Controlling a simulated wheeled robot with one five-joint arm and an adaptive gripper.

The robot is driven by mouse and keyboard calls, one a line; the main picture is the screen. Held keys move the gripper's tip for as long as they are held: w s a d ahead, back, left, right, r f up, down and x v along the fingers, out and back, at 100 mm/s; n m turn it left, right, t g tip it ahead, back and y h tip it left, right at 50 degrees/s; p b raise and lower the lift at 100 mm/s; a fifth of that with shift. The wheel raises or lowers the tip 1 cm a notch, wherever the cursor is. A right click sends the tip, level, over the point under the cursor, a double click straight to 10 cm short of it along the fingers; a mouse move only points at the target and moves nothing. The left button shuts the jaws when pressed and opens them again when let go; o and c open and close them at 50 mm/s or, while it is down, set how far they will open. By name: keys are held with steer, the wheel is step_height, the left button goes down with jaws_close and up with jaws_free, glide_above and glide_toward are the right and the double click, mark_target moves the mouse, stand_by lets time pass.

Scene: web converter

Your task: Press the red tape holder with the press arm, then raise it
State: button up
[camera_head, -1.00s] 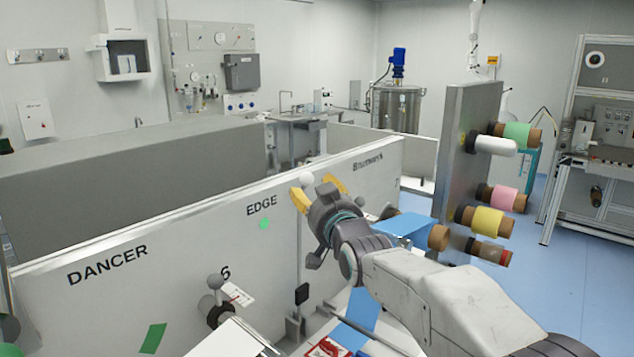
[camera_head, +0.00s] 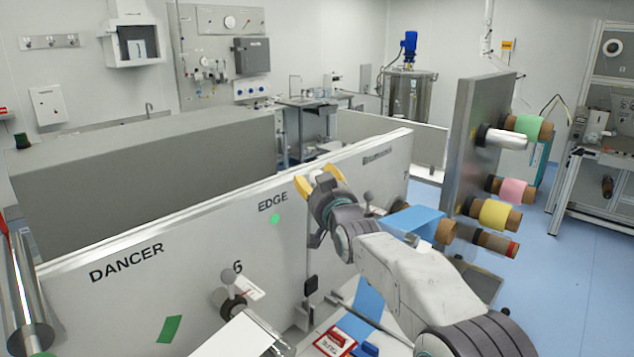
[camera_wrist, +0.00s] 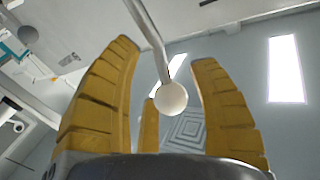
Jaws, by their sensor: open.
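My gripper (camera_head: 318,180) is open, with yellow fingers raised near the top edge of the white panel. In the wrist view, a white ball knob (camera_wrist: 171,98) on a thin rod (camera_wrist: 148,30) shows between my spread fingers; contact cannot be told. Whether this rod is the press arm is unclear. The red tape holder (camera_head: 335,343) lies low in the head view, on the white surface below my arm, beside a blue holder (camera_head: 366,350). A dark bar (camera_head: 368,320) runs just above them. Another grey ball knob (camera_head: 368,197) stands behind my arm.
The white panel (camera_head: 200,270) marked DANCER and EDGE spans the left and middle. A grey ball-knobbed lever (camera_head: 228,277) sticks out by the 6. A blue web (camera_head: 415,218) and a metal plate with coloured rolls (camera_head: 494,214) stand at right.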

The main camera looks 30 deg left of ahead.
steer(key=shift+o, duration=0.3)
steer(key=c, duration=0.9)
steer(key=shift+f, duration=0.2)
jaws_close()
